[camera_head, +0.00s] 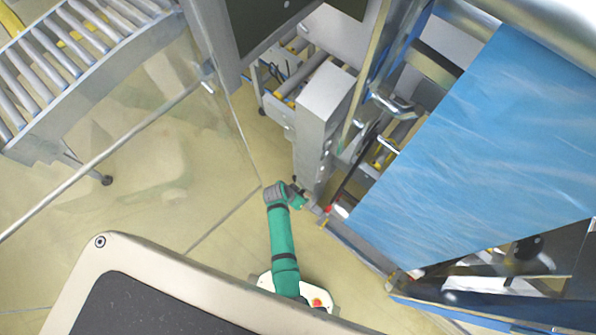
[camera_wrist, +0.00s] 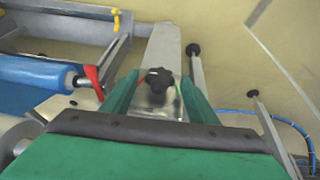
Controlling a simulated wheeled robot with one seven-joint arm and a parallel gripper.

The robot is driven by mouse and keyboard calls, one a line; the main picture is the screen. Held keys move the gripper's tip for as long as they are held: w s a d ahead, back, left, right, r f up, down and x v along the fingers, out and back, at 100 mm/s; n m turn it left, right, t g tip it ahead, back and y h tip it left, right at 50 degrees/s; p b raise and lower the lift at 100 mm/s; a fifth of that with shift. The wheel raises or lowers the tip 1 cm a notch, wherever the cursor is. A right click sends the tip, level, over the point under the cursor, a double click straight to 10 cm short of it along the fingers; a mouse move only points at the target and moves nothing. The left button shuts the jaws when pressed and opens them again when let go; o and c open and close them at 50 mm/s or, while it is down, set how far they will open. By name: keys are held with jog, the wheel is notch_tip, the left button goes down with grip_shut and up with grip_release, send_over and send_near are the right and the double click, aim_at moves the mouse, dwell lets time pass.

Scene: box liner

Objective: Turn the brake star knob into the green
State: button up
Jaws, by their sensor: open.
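The black star knob (camera_wrist: 158,80) sits on a pale metal plate (camera_wrist: 150,112) in the middle of the wrist view. A bit of green (camera_wrist: 179,90) shows on the plate's right edge. My gripper (camera_wrist: 160,86) is open, with one green finger to the left of the knob and one to the right. Gaps show between the knob and both fingers; whether the knob lies at fingertip depth I cannot tell. In the head view my gripper (camera_head: 300,198) is beside the machine's lower post, and I cannot make out the knob there.
A blue film roll (camera_wrist: 35,72) and a red lever (camera_wrist: 93,80) are to the left in the wrist view. A blue film sheet (camera_head: 490,130) spans the machine at right in the head view.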

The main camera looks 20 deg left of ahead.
jog(key=shift+f, duration=0.1)
jog(key=shift+c, duration=0.3)
jog(key=c, duration=1)
jog(key=h, duration=0.1)
jog(key=g+h, duration=0.1)
jog(key=a+h, duration=0.1)
jog(key=shift+w+n+h, duration=0.25)
jog(key=shift+n+h, duration=0.15)
jog(key=shift+a+f+n+g+h, duration=0.15)
jog(key=shift+g+h, duration=0.15)
jog(key=shift+h, duration=0.35)
jog(key=shift+f+n+g+h, duration=0.15)
jog(key=shift+g+h, duration=0.15)
jog(key=shift+h, duration=0.75)
